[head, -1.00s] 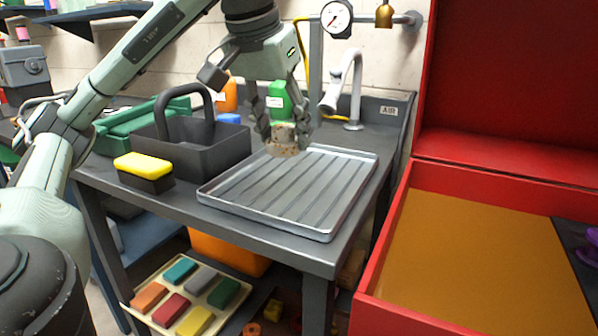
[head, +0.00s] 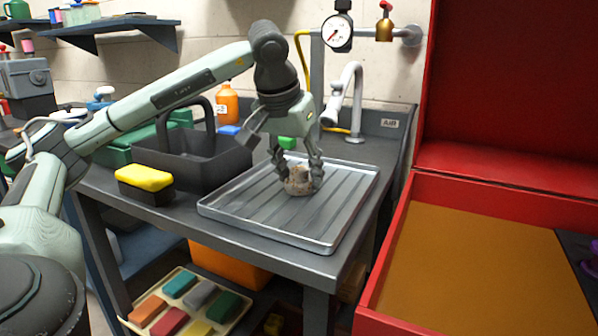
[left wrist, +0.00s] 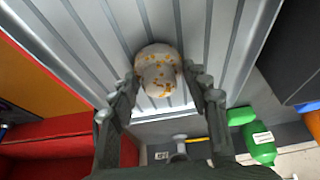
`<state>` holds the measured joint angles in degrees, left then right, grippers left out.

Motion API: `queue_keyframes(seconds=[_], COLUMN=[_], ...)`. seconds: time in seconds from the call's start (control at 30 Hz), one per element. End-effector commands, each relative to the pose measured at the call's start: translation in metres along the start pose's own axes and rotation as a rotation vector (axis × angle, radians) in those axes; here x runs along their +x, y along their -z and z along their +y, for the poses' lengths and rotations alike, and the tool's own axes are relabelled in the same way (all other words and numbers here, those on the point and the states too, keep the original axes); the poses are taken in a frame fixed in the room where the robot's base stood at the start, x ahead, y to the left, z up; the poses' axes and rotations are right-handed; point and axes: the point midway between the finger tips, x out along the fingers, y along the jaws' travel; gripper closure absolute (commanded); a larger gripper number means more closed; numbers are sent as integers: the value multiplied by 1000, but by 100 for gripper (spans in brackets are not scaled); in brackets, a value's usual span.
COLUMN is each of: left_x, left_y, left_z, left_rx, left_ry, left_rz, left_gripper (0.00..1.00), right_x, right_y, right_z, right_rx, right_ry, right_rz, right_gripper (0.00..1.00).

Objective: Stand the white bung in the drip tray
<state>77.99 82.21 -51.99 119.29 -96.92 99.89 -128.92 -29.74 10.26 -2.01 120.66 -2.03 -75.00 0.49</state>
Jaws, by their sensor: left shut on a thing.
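The white bung (head: 299,181), speckled with brown spots, is between the fingers of my left gripper (head: 301,178), which is shut on it. The grey ribbed drip tray (head: 272,237) lies on the bench, and the bung is low over its middle, at or very near the ribs. I cannot tell for certain whether it touches them. In the left wrist view the bung (left wrist: 158,70) shows a broad round end and a narrower spotted end, with a finger of the left gripper (left wrist: 160,82) on each side and tray ribs (left wrist: 222,48) behind. My right gripper is not in view.
A grey caddy (head: 205,160) and a yellow-topped sponge block (head: 146,183) stand left of the tray. A tap (head: 345,95) and green bottle (left wrist: 262,140) are behind it. A large red box (head: 440,195) stands to the right. Most of the tray is bare.

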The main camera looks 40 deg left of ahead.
Motion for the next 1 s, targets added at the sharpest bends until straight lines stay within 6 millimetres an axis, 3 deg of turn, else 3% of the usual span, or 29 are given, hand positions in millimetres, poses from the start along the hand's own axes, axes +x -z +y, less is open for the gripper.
queue_keyframes(seconds=[0.17, 0.2, 0.37, 0.77, 1.0], left_x=[2, 2, 2, -5, -53], left_y=[-1, -1, -1, 1, 2], left_z=[0, 0, 0, 1, 1], left_rx=[0, 0, 1, 0, 2], left_ry=[-1, 0, 0, -2, -4], left_rz=[2, 0, 0, 2, 4], left_gripper=[96, 51, 32, 32, 32], right_x=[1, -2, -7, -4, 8], right_y=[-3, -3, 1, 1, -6], right_z=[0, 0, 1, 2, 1], right_rx=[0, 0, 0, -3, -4], right_ry=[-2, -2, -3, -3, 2], right_rz=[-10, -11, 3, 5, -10], right_gripper=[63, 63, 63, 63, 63])
